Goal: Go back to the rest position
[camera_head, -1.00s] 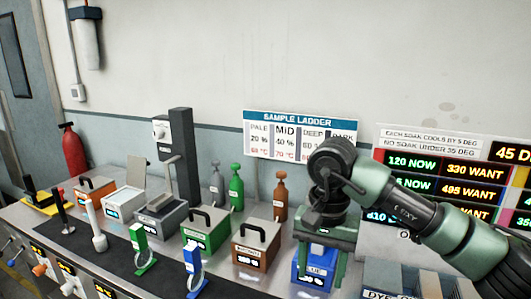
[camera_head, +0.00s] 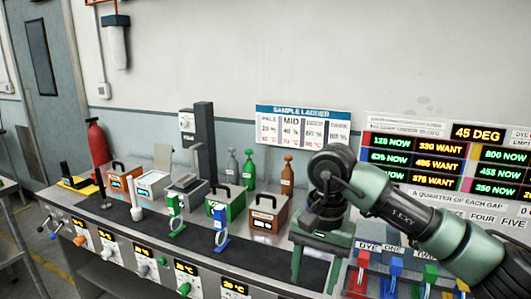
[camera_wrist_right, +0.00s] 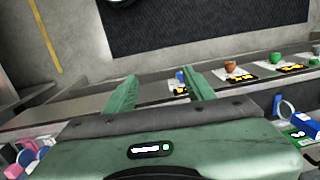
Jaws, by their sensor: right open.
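My right gripper (camera_head: 316,268) is open and empty in the head view, with its fingers pointing down near the counter's right part. The right wrist view shows its two green fingers (camera_wrist_right: 160,78) spread apart, with nothing between them. Its arm comes in from the right and hides part of the counter and the wall signs. My left gripper is out of the picture.
The counter (camera_head: 105,222) bears an orange box (camera_head: 124,184), a green box (camera_head: 224,207), a brown box (camera_head: 267,218), bottles and looped tags. A rack of coloured dye tags (camera_head: 395,270) stands close right of my gripper. A red extinguisher (camera_head: 97,143) is far left.

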